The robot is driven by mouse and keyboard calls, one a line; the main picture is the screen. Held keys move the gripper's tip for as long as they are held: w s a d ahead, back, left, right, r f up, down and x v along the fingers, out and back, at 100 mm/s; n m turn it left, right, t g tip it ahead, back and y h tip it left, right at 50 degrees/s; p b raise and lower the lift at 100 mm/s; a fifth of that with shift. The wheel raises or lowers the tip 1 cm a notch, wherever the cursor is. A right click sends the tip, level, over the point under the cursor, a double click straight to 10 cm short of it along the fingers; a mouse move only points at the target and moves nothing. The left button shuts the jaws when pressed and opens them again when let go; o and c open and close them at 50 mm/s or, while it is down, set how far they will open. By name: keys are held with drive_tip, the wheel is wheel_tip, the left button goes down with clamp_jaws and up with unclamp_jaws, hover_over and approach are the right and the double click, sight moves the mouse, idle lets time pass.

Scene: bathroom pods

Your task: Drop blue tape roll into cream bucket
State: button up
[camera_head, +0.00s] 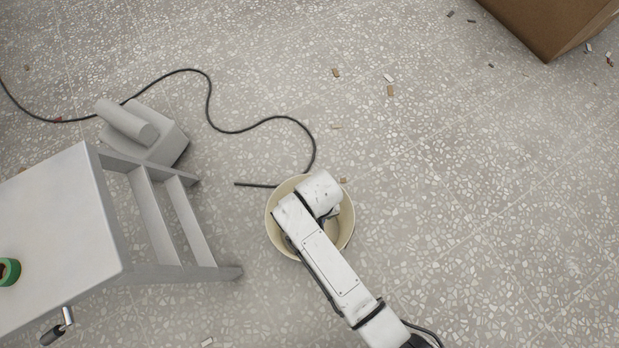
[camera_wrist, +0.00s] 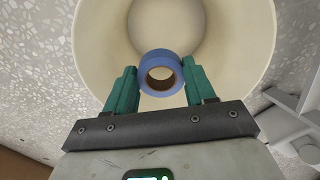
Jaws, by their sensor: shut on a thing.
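In the wrist view, the blue tape roll (camera_wrist: 161,57) is between the two green fingertips of my gripper (camera_wrist: 163,82), which is shut on it. The roll's hole faces the camera. The cream bucket (camera_wrist: 252,40) lies beyond the roll, its open inside filling most of the wrist view. In the head view the cream bucket (camera_head: 274,222) stands on the floor, partly covered by my white arm. My gripper and the blue roll are hidden there by the arm.
A grey step platform (camera_head: 60,215) stands at the left, with a green tape roll (camera_head: 9,271) on top. A grey box-like object (camera_head: 150,148) and a black cable (camera_head: 262,125) lie behind it. A cardboard box (camera_head: 548,22) is at the upper right. Floor right of the bucket is mostly clear.

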drive_tip(key=shift+f, duration=0.2)
drive_tip(key=o, duration=1.1)
drive_tip(key=shift+r, duration=0.1)
wheel_tip(320, 180, up, 11)
drive_tip(key=p, duration=0.5)
drive_tip(key=shift+f, duration=0.2)
drive_tip(key=shift+d, duration=0.1)
